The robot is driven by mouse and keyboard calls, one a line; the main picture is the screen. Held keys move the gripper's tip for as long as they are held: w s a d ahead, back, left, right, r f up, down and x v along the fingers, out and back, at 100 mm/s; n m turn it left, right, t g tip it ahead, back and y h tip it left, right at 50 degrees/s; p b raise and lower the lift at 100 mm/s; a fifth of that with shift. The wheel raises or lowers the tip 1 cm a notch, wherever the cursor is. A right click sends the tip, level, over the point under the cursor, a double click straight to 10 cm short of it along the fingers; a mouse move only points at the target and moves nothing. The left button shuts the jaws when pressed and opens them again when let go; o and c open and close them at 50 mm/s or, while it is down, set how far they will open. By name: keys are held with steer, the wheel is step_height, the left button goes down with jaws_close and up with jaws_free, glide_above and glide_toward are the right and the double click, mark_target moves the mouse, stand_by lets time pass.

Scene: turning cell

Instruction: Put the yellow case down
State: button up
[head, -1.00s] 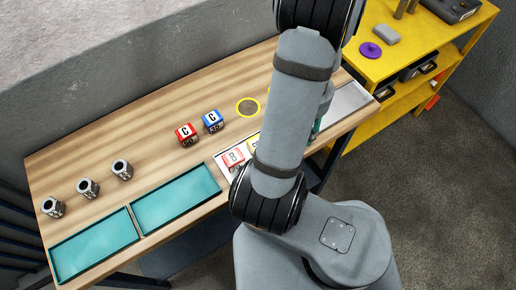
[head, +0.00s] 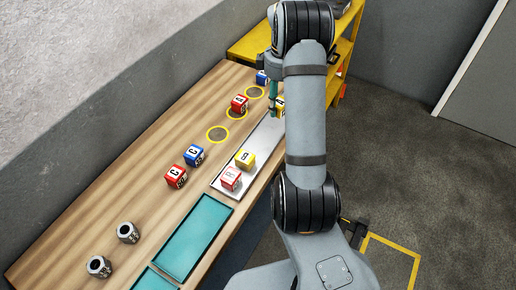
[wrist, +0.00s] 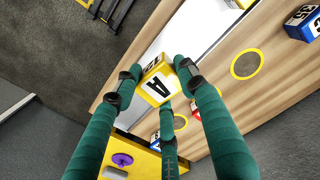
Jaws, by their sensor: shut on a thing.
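My gripper (wrist: 157,86) has green fingers and is shut on a yellow case (wrist: 154,88) marked A. In the head view the gripper (head: 273,98) is at the far end of the bench, and the held yellow case (head: 280,105) shows partly, beside my arm. In the wrist view the case appears against the pale strip and the bench's wood. Whether it touches a surface I cannot tell.
Yellow rings (head: 217,134) mark the wood; the nearest is empty. A red case (head: 239,103) and blue case (head: 262,77) stand farther along. Another red case (head: 175,176) and blue case (head: 194,155) stand nearer. Metal parts (head: 128,232) and teal trays (head: 194,238) are at the near end.

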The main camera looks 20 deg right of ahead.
steer(key=shift+w+d+r+n, duration=0.2)
steer(key=shift+w+r+n, duration=0.1)
steer(key=shift+w, duration=0.25)
steer(key=shift+w+d+r+n, duration=0.15)
steer(key=shift+w+r+n, duration=0.15)
steer(key=shift+w, duration=0.2)
steer(key=shift+w+a+r, duration=0.1)
steer(key=shift+w+r, duration=0.05)
steer(key=s+a+f, duration=0.2)
steer(key=a, duration=0.1)
steer(key=s+a+f, duration=0.4)
steer(key=s+a, duration=0.1)
steer(key=shift+a+f, duration=0.3)
steer(key=shift+s+a+f, duration=0.1)
steer(key=shift+s+f, duration=0.05)
steer(key=shift+f+p, duration=0.35)
steer(key=shift+f, duration=1.6)
steer(key=shift+f, duration=0.15)
steer(key=o, duration=1)
steer(key=shift+c, duration=0.2)
